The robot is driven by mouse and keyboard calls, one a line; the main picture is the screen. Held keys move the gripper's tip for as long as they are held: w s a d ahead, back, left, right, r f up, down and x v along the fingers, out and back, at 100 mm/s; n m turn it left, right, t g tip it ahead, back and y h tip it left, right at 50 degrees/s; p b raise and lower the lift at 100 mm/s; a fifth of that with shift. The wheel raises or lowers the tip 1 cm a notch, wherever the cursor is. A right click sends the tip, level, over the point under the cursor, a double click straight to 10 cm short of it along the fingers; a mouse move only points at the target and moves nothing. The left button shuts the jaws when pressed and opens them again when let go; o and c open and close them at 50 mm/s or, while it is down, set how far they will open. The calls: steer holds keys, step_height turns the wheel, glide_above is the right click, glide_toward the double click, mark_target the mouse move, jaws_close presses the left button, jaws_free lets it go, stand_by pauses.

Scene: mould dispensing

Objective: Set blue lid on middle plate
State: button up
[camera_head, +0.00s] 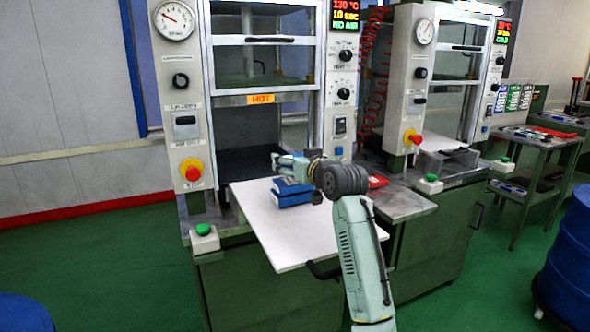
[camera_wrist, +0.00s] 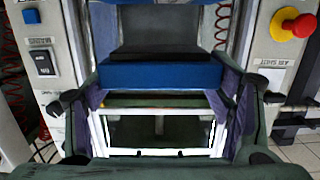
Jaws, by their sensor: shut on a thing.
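The blue lid (camera_head: 293,185) is the upper of two blue pieces over the white board in front of the left press. My gripper (camera_head: 290,166) is at its top, shut on it. In the wrist view the blue lid (camera_wrist: 160,75) lies across the middle between my two fingers. A second blue block (camera_head: 294,199) sits on the board just below the lid. The two look nearly aligned, but I cannot tell whether they touch. I cannot make out the middle plate separately; the lower block may include it.
The white board (camera_head: 285,238) juts out from the open left press (camera_head: 262,100), which bears a HOT label. A red item (camera_head: 377,182) lies on the metal bench right of my arm. A green button box (camera_head: 204,238) stands at the board's left. The board's front part is clear.

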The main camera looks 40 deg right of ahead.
steer(key=shift+f+p, duration=0.45)
steer(key=shift+f, duration=1.25)
steer(key=shift+f, duration=0.15)
steer(key=o, duration=1.4)
steer(key=shift+s, duration=0.15)
steer(key=b+v, duration=0.3)
steer(key=v, duration=0.9)
